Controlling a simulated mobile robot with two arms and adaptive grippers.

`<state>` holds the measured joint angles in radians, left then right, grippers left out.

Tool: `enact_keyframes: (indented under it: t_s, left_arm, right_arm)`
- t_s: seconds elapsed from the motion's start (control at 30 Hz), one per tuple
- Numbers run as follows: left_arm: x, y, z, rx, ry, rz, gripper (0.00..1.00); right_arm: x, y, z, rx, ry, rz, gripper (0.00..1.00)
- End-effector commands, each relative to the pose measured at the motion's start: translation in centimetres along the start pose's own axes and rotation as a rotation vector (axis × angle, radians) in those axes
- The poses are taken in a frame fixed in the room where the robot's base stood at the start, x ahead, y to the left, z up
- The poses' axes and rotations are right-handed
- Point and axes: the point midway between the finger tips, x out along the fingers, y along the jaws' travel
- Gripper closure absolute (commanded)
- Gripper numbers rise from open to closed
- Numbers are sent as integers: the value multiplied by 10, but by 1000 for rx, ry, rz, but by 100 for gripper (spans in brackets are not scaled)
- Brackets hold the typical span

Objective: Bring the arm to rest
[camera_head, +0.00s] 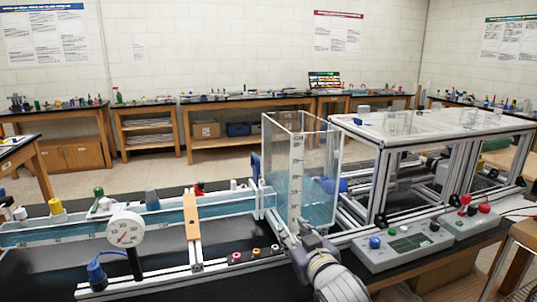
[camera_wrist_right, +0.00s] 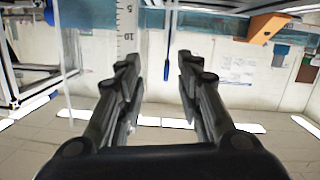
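My right arm (camera_head: 332,277) comes in from the bottom of the head view. Its gripper (camera_head: 293,232) is in front of the lower part of a clear water tank (camera_head: 318,170); I cannot tell whether it touches the tank. In the right wrist view the two dark fingers of the right gripper (camera_wrist_right: 158,68) are apart, with nothing held between them. A ruler scale (camera_wrist_right: 125,35) shows beyond the fingers. My left arm and left gripper are not in view.
A long water channel (camera_head: 100,229) with a round dial gauge (camera_head: 125,229) runs left from the tank. An aluminium extrusion frame (camera_head: 382,185) stands right of the tank. A grey control box (camera_head: 405,246) with knobs sits to the right of my arm.

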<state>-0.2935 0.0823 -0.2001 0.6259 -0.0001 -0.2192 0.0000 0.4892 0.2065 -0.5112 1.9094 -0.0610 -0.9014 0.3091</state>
Motion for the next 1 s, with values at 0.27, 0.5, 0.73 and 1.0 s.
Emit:
enact_keyframes:
  t_s: [0.27, 0.5, 0.73, 1.0]
  left_arm:
    - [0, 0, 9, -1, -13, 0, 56]
    - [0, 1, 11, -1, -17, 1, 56]
    - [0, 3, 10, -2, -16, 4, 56]
    - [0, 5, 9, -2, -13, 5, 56]
  right_arm:
    - [-48, -1, 104, 63, -229, 14, 67]
    - [-139, -4, 219, 121, -534, 30, 67]
    - [-241, -8, 297, 152, -809, 31, 67]
    - [-331, -12, 338, 165, -1024, 25, 67]
